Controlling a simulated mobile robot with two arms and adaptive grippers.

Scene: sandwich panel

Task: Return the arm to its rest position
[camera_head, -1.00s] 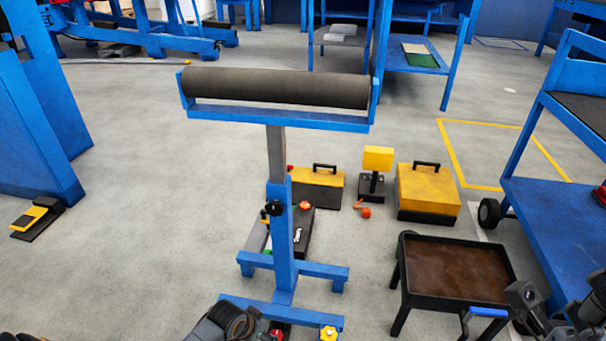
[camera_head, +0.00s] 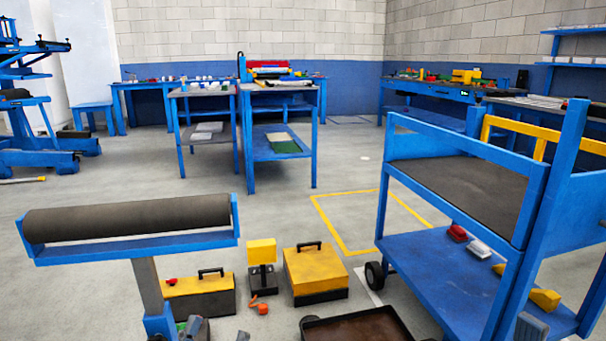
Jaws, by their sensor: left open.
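Only the tips of my left gripper (camera_head: 218,333) show, at the bottom edge left of centre. They are dark and spread apart, with nothing seen between them. They appear in front of the foot of the roller stand (camera_head: 120,248), near the black and yellow toolbox (camera_head: 198,298). The rest of my left arm is below the picture.
A blue cart (camera_head: 420,268) with shelves stands at the right.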

